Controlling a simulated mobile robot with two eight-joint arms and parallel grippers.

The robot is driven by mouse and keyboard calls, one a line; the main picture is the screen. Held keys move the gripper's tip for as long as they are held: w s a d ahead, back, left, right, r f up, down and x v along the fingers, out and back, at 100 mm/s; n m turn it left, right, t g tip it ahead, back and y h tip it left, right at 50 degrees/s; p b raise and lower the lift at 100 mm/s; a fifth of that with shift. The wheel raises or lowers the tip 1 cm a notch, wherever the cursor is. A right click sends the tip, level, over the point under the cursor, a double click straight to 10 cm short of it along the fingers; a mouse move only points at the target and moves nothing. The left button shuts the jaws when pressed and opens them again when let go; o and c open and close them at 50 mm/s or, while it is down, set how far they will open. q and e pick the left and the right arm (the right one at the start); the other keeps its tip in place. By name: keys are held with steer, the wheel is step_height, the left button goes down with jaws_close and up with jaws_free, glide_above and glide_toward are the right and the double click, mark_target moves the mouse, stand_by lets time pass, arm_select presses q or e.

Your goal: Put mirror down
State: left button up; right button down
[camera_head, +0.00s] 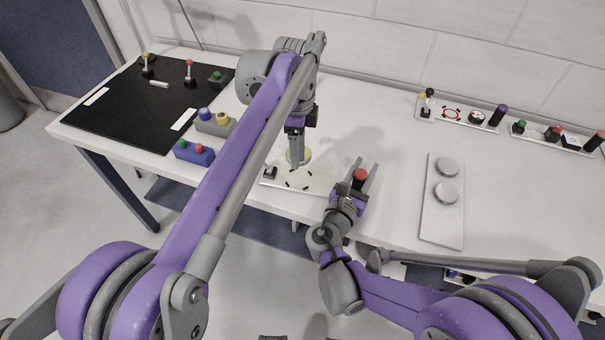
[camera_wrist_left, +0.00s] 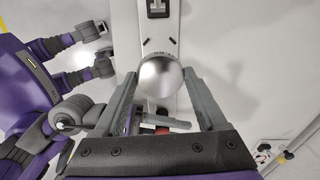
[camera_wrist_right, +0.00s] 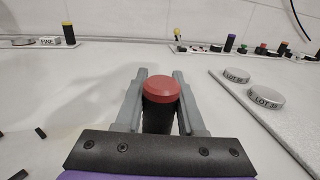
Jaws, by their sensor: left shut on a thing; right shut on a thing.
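The mirror, a round silvery disc (camera_wrist_left: 160,77), is between the fingers of my left gripper (camera_wrist_left: 161,82), which is shut on it. In the head view my left gripper (camera_head: 296,158) holds the disc over a pale fixture plate (camera_head: 316,185) with black marks; the left wrist view shows the plate (camera_wrist_left: 147,28) behind the disc. I cannot tell whether the disc touches it. My right gripper (camera_wrist_right: 160,92) is shut on a black cylinder with a red cap (camera_wrist_right: 161,90); this tool also shows in the head view (camera_head: 360,175), just right of the plate.
A grey board (camera_head: 441,224) with two labelled discs lies at the right. Racks of coloured-cap tools (camera_head: 465,113) stand along the back wall. A black mat (camera_head: 130,110) and tool blocks (camera_head: 194,152) are at the left. The table between plate and grey board is mostly clear.

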mark_target(298, 180)
arm_select(q)
step_height(298, 180, down, 8)
steer(key=shift+f, duration=0.2)
stand_by(0.3)
steer(key=shift+f, duration=0.2)
steer(key=o, duration=1.4)
steer(key=shift+r, duration=0.1)
